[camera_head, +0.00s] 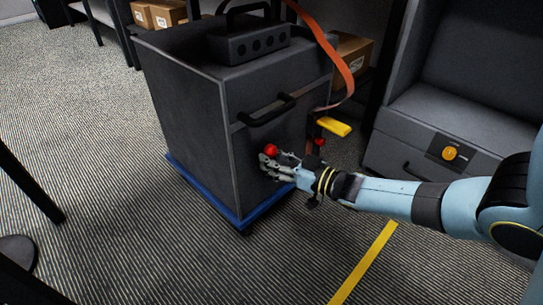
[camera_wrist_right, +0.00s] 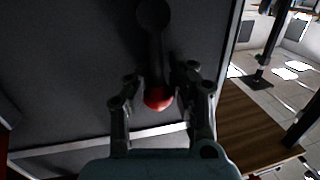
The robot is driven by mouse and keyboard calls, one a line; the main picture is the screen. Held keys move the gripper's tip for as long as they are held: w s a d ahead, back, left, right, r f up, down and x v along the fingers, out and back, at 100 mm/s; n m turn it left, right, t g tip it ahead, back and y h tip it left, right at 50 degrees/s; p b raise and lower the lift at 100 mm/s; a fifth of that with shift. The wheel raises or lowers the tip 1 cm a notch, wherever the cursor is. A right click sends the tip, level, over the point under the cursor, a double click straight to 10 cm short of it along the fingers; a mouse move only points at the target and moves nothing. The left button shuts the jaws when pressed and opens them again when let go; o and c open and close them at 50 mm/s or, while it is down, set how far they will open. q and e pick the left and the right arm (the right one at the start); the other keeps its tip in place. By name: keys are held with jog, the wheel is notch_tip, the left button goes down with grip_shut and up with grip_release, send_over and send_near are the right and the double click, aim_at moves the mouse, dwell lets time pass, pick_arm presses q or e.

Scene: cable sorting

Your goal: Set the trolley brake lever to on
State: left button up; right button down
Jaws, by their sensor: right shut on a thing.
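The trolley (camera_head: 190,105) is a dark grey box on a blue base (camera_head: 204,194), with a black handle (camera_head: 268,109) on its front. The brake lever's red knob (camera_head: 271,150) shows low on that front; in the right wrist view the red knob (camera_wrist_right: 158,99) is at the end of a black lever arm (camera_wrist_right: 155,50). My right gripper (camera_head: 267,166) reaches in from the right and is shut on the knob; its fingers flank it in the wrist view (camera_wrist_right: 160,84). On/off marks are not legible. My left gripper is not in view.
A yellow handle (camera_head: 333,126) and an orange strap (camera_head: 334,58) are at the trolley's right side, close to my right wrist. A yellow line (camera_head: 363,263) crosses the carpet.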

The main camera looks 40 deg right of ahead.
jog(key=shift+w+d+r, duration=0.1)
jog(key=shift+d+r, duration=0.05)
jog(key=shift+d, duration=0.1)
jog(key=c, duration=0.9)
grip_release()
jog(key=shift+d, duration=0.1)
jog(key=shift+c, duration=0.2)
jog(key=v, duration=1.2)
